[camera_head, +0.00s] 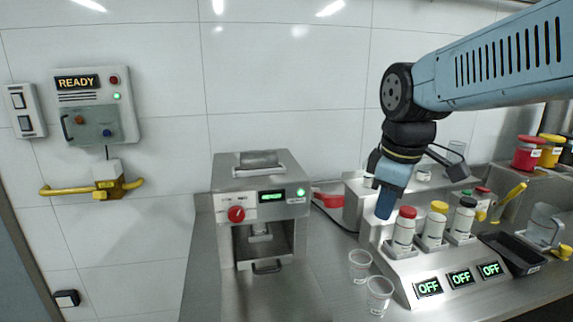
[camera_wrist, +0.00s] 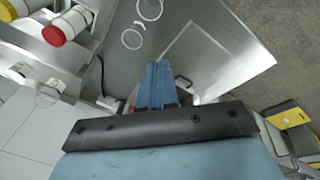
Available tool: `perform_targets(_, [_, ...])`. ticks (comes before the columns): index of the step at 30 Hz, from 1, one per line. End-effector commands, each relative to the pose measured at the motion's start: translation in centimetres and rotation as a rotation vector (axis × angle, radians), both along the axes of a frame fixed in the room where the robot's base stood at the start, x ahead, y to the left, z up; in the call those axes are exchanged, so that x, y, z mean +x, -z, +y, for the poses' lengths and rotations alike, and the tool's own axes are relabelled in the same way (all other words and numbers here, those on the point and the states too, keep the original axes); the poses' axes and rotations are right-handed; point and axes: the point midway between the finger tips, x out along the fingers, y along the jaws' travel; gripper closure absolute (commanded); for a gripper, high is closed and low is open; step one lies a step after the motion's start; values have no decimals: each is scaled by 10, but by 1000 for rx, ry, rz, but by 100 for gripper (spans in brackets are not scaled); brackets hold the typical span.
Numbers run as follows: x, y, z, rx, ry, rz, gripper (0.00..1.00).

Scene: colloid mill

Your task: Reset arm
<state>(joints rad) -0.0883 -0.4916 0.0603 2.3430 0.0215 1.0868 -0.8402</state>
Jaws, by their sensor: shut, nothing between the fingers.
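My blue arm comes in from the upper right in the head view. My gripper (camera_head: 385,208) points down, shut and empty, just left of the red-capped bottle and above the steel counter. In the wrist view my gripper (camera_wrist: 158,66) shows as closed blue fingers with nothing held. The colloid mill (camera_head: 260,210) stands left of it, with a red knob (camera_head: 236,214) and a lit green display. My gripper appears apart from the mill and the bottles.
Bottles with red (camera_head: 404,228), yellow (camera_head: 435,223) and black (camera_head: 463,218) caps stand on a steel unit with OFF displays (camera_head: 428,288). Two clear cups (camera_head: 379,294) stand on the counter before it. A READY panel (camera_head: 95,105) hangs on the left wall. A black tray (camera_head: 514,253) lies right.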

Motion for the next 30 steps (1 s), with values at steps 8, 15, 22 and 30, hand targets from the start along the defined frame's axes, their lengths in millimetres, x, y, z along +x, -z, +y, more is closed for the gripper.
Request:
perform_targets(8, [-29,-2,-32,163,566,-165,100])
perform_targets(15, [-43,0,-46,288,869,-244,100])
perform_targets(22, [-46,0,-49,316,930,-258,100])
perform_targets(30, [-46,0,-48,315,927,-257,100])
